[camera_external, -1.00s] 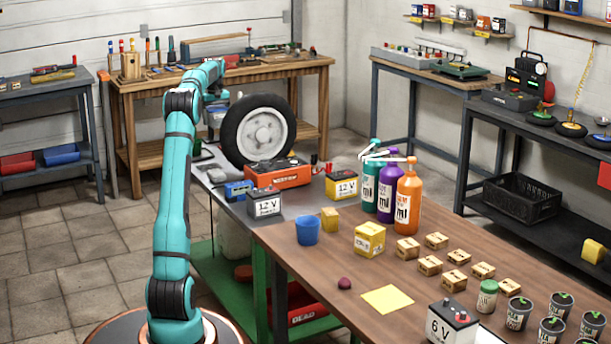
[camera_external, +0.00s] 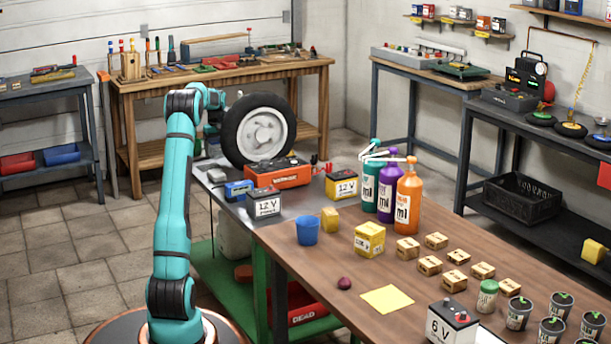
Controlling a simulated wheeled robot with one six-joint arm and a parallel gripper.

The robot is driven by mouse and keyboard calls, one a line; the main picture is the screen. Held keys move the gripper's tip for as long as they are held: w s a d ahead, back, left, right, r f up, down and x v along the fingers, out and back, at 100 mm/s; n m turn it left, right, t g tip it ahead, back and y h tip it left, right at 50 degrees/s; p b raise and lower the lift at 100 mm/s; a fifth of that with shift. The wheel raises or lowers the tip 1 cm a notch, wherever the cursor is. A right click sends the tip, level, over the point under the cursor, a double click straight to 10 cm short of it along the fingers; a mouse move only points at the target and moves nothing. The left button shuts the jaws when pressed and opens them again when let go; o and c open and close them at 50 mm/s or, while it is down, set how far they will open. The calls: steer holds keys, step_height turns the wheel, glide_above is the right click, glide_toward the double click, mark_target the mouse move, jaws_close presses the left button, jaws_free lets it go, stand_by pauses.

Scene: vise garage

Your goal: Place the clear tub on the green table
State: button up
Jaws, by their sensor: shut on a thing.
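My gripper (camera_external: 211,130) is at the far end of the metal-topped table, just left of the tire. It is small and partly hidden by my wrist and the tire. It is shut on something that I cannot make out. I cannot identify the clear tub for certain. A pale, whitish tub (camera_external: 233,240) stands on the green lower shelf, partly hidden by the table's edge and leg. The table with green legs (camera_external: 260,290) has a grey metal top (camera_external: 232,208) and adjoins the brown wooden top.
The tire (camera_external: 259,129) stands upright beside my gripper. An orange battery charger (camera_external: 277,173), a blue box (camera_external: 238,189) and a 12 V battery (camera_external: 264,202) crowd the metal top. Bottles (camera_external: 407,196) stand farther right. A wooden workbench (camera_external: 160,85) is behind my arm.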

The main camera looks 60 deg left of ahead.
mark_target(218, 156)
steer(key=shift+f, duration=1.85)
steer(key=shift+f, duration=0.15)
steer(key=o, duration=1.2)
steer(key=shift+o, duration=0.2)
step_height(218, 156, up, 12)
steer(key=shift+r, duration=0.15)
